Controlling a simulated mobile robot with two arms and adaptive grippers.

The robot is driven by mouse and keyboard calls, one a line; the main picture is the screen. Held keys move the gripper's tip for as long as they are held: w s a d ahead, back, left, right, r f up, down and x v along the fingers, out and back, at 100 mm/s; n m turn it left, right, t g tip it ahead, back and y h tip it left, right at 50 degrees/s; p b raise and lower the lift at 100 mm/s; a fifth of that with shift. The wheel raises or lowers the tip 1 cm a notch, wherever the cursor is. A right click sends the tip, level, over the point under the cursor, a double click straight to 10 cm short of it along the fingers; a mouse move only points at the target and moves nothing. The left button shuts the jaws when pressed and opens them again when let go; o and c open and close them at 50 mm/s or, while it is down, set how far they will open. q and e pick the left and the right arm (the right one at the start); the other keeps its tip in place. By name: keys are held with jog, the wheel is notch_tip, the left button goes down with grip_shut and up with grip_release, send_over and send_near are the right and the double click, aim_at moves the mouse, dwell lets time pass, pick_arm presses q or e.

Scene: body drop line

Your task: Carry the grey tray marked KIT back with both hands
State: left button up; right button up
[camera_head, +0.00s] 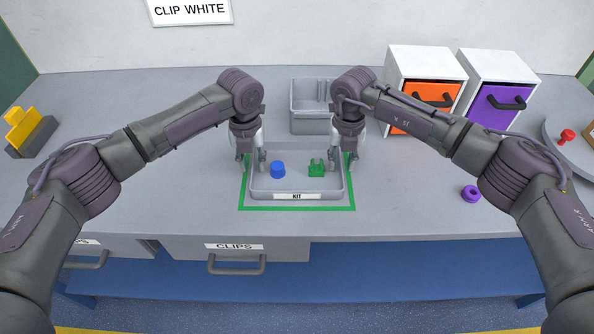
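The grey tray marked KIT (318,196) sits on the bench inside a green outline (300,208). A blue piece (278,169) and a green clip-like piece (316,168) lie in it. My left gripper (252,165) points down at the tray's left wall, its two fingers apart, one on either side of the wall. My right gripper (343,163) points down at the right wall in the same way, fingers apart. Whether the fingertips touch the walls cannot be told. The tray's rear corners are partly hidden by the grippers.
A grey bin (309,123) stands just behind the tray. Boxes with an orange front (423,105) and a purple front (492,106) stand at the back right. A purple ring (471,193) lies right of the tray. A yellow-black block (28,132) is far left. The bench left of the tray is clear.

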pick_arm(q)
jog(key=shift+f, duration=0.65)
pick_arm(e)
jog(key=shift+f, duration=0.65)
pick_arm(q)
jog(key=shift+c, duration=0.3)
pick_arm(e)
jog(key=shift+c, duration=0.3)
pick_arm(q)
grip_shut()
pick_arm(e)
grip_shut()
